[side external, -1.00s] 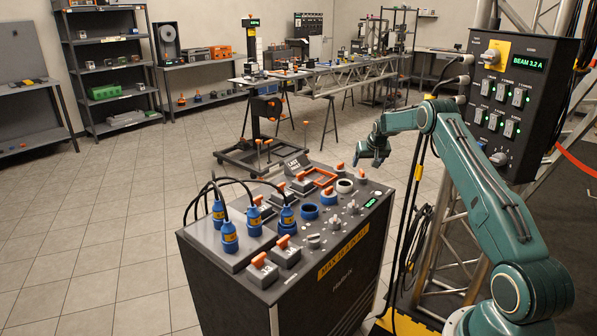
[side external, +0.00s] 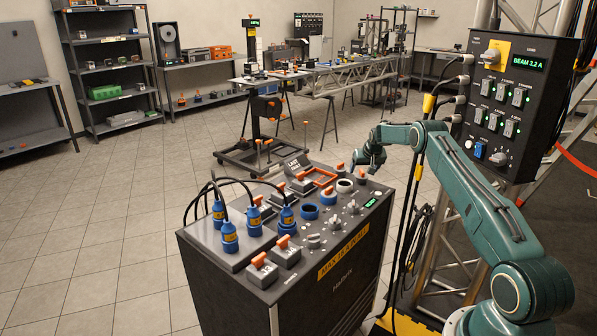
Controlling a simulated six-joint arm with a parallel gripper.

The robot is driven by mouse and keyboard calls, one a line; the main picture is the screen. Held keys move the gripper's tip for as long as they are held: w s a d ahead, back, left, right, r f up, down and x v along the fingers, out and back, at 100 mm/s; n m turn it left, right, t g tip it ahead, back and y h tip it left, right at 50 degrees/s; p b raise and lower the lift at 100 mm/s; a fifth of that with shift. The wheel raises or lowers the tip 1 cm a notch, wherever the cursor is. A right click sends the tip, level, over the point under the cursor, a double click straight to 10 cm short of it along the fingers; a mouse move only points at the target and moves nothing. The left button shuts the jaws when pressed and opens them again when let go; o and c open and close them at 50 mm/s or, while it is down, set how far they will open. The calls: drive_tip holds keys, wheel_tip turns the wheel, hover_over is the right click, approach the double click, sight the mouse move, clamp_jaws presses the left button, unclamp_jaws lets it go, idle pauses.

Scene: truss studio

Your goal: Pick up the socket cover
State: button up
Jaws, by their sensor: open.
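On top of the dark console (side external: 330,258) are a blue ring (side external: 310,211), a blue round piece (side external: 328,197) and a white-rimmed round piece (side external: 345,186). I cannot tell which of these is the socket cover, or whether one lies loose. My gripper (side external: 367,166) hangs pointing down at the console's far right corner, beyond and to the right of the white-rimmed piece. It is open and small in the view, with nothing visible in it. It looks close above the console's far edge; the exact gap cannot be told.
Blue plugs with black cables (side external: 229,238) stand on the console's left part. Orange-handled switches (side external: 262,263), an orange frame (side external: 321,176) and small knobs (side external: 352,208) crowd its top. A switch box (side external: 520,95) stands at right, with hanging cables near my arm.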

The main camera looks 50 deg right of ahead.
sight(361, 176)
drive_tip(key=shift+x, duration=1.45)
drive_tip(key=c, duration=1.1)
